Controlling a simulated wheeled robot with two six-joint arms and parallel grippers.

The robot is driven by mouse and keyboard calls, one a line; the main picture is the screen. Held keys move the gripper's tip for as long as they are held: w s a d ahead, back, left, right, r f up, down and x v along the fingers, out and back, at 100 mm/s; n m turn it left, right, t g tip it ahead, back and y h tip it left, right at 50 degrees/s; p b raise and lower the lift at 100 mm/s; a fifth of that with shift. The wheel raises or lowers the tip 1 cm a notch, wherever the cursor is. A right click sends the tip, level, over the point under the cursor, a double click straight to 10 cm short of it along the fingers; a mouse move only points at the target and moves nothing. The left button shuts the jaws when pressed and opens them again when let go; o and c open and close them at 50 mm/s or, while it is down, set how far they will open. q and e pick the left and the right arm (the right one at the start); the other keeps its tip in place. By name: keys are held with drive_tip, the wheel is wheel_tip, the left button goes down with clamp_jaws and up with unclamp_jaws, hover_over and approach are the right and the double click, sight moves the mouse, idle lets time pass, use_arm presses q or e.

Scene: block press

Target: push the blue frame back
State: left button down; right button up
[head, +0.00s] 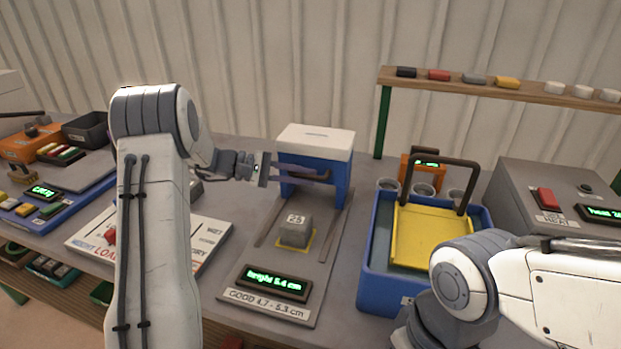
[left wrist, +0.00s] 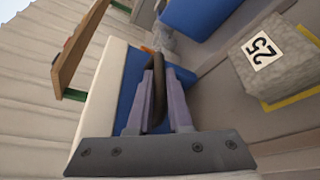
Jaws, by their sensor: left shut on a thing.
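The blue frame (head: 341,186) with a white top stands upright at the back of the press, over the rear of two rails. It also shows in the left wrist view (left wrist: 131,78). My left gripper (head: 318,175) is at its front, shut on the frame's dark handle (left wrist: 158,92). A grey block (head: 296,233) marked 25 sits on a yellow-edged square in front of the frame, apart from it. The block shows at the right in the left wrist view (left wrist: 268,60). My right arm is in view, but its gripper is not.
The press display (head: 273,283) reads height 5.4 cm, above a label GOOD 4.7 - 5.3 cm. A blue tub (head: 381,293) with a yellow tray stands to the right. A wooden shelf (head: 540,96) with small pieces is behind. A white printed board (head: 208,238) lies left.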

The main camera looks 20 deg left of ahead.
use_arm(q)
drive_tip(key=shift+w, duration=0.25)
drive_tip(key=c, duration=0.8)
unclamp_jaws()
drive_tip(key=shift+w, duration=0.1)
drive_tip(key=shift+c, duration=0.2)
drive_tip(key=v, duration=1)
drive_tip(key=shift+s+a+b, duration=0.2)
drive_tip(key=shift+a+b, duration=0.05)
drive_tip(key=shift+b, duration=0.1)
